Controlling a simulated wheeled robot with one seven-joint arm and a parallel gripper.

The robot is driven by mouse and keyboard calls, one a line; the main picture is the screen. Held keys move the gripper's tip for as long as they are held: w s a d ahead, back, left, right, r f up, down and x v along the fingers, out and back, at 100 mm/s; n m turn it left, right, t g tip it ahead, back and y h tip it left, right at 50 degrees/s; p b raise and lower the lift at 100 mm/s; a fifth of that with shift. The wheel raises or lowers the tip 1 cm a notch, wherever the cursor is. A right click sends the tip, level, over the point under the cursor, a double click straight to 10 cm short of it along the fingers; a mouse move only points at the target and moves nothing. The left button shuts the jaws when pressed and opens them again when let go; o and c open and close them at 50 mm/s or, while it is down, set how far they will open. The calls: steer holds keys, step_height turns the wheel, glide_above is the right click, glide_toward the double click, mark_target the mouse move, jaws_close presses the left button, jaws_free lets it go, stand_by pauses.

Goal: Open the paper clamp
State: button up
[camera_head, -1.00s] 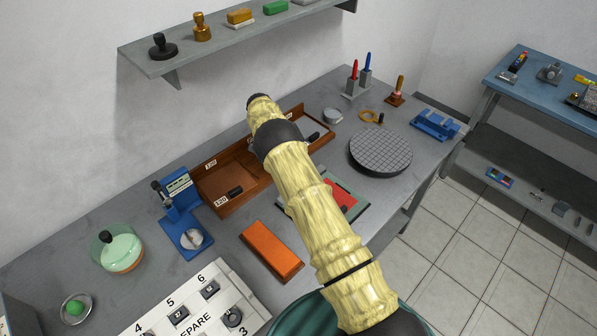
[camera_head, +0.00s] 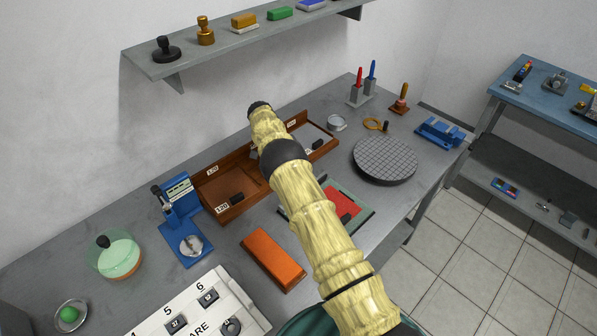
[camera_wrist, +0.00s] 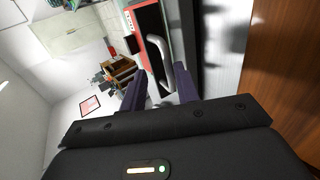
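I cannot tell for sure which thing is the paper clamp. A green board with a red sheet (camera_head: 340,201) and a dark bar lies mid-table, partly hidden behind my arm. A low blue device (camera_head: 440,133) sits at the table's right end. My gripper is hidden behind my arm in the head view. In the wrist view my gripper (camera_wrist: 160,92) has its two dark purple fingers apart. A curved silver handle (camera_wrist: 166,52) shows just beyond and between them, beside a red-edged dark panel (camera_wrist: 143,25). I cannot tell whether the fingers touch the handle.
A brown wooden tray (camera_head: 222,213) stands behind my arm. An orange block (camera_head: 273,259), a blue stand (camera_head: 183,235) and a white button panel (camera_head: 190,310) are left of it. A round gridded plate (camera_head: 385,160) is on the right. A shelf (camera_head: 270,33) overhangs the back.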

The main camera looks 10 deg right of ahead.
steer(key=shift+r, duration=0.45)
step_height(320, 180, up, 9)
steer(key=p, duration=0.6)
steer(key=shift+p, duration=0.35)
steer(key=s+d+r+n+t+y, duration=0.4)
steer(key=s+d+r+n+t, duration=0.1)
steer(key=s+d+r, duration=0.1)
steer(key=s+a+r+n+t+y, duration=0.1)
steer(key=s+n+t, duration=0.2)
steer(key=s, duration=0.6)
steer(key=s+a+r+n+t+y, duration=0.1)
steer(key=s+r+n+t, duration=0.1)
steer(key=s, duration=0.8)
steer(key=shift+s+a+n+t, duration=0.15)
steer(key=shift+a+n+t, duration=0.1)
steer(key=shift+n+t, duration=0.4)
